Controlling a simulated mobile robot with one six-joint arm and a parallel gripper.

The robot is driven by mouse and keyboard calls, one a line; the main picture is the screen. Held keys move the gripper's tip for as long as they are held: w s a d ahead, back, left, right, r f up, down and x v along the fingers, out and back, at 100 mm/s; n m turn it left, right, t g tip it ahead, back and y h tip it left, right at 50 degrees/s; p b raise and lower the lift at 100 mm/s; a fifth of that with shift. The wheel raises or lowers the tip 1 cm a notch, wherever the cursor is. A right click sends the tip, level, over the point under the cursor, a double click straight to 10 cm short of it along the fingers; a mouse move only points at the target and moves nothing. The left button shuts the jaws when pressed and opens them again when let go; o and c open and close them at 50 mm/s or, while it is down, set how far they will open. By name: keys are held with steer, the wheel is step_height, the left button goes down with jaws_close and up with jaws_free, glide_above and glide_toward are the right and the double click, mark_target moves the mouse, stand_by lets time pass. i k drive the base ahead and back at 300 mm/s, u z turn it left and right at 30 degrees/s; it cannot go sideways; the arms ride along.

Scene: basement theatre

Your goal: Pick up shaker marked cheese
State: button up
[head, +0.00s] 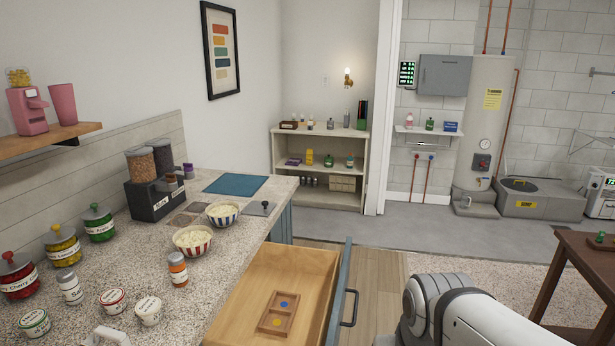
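Two shakers with grey caps stand upright on the speckled counter (120,262). One shaker (177,269) holds orange contents and has a white label too small to read; it stands near the counter's edge by the open drawer. The other, paler shaker (70,287) stands further left, and its label seems to read "Salt". I cannot read "cheese" on either. Part of my white and grey arm shows at the lower right. My gripper is not in view.
Several lidded jars (62,246) and small tubs (113,300) stand around the shakers. Two striped bowls (193,240) are behind. A dispenser (153,195) stands further back. An open wooden drawer (290,262) with a small tray (278,314) juts out right of the counter.

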mark_target(176, 260)
steer(key=u, duration=1.65)
steer(key=k, duration=1)
steer(key=z, duration=1)
steer(key=i, duration=1)
steer(key=z, duration=0.05)
